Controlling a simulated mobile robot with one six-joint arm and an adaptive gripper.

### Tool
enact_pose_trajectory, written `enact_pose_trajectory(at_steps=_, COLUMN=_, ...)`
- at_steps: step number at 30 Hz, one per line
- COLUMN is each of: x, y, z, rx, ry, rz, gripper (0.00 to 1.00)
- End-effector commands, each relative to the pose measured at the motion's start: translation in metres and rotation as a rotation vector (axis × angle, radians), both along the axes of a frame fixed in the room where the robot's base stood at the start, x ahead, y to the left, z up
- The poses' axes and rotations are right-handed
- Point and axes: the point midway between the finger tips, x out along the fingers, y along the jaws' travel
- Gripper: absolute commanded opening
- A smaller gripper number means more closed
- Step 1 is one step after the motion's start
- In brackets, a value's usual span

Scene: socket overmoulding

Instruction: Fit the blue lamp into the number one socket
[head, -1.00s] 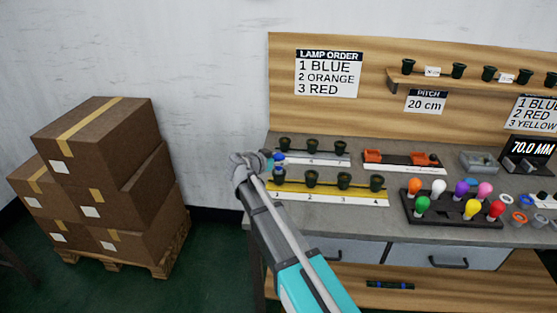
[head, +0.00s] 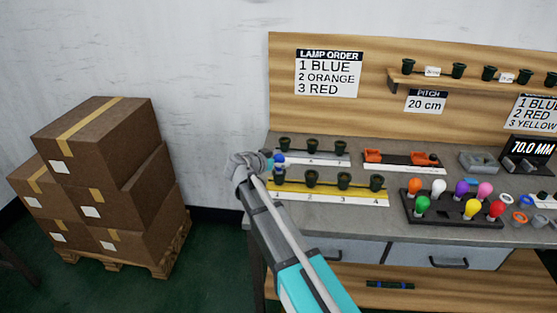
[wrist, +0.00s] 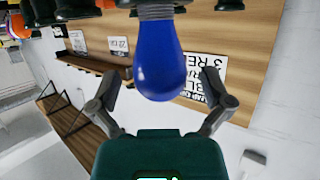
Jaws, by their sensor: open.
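The blue lamp (wrist: 159,65) fills the upper middle of the wrist view, its grey ribbed neck (wrist: 156,12) at the top edge. My gripper (wrist: 163,86) is open, with one finger on each side of the bulb and visible gaps. In the head view the blue lamp (head: 279,158) is small, above the leftmost dark socket (head: 279,175) of the yellow front rail (head: 330,195). The picture is too small to tell how deep the neck sits in the socket. My gripper (head: 266,162) is just left of the lamp.
More dark sockets stand on the yellow rail and on the rear rail (head: 320,158). A black rack (head: 450,210) of coloured lamps is to the right. A lamp order sign (head: 328,73) lists blue first. Stacked boxes (head: 105,180) stand on a pallet at left.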

Motion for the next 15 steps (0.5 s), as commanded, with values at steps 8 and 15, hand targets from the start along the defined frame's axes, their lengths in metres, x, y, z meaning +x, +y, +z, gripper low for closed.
enact_pose_trajectory(at_steps=8, x=0.000, y=0.000, z=0.018, rx=0.000, ry=0.000, rz=0.000, gripper=0.99)
enact_pose_trajectory(at_steps=15, x=0.000, y=0.000, z=0.035, rx=0.000, ry=0.000, rz=0.000, gripper=0.99)
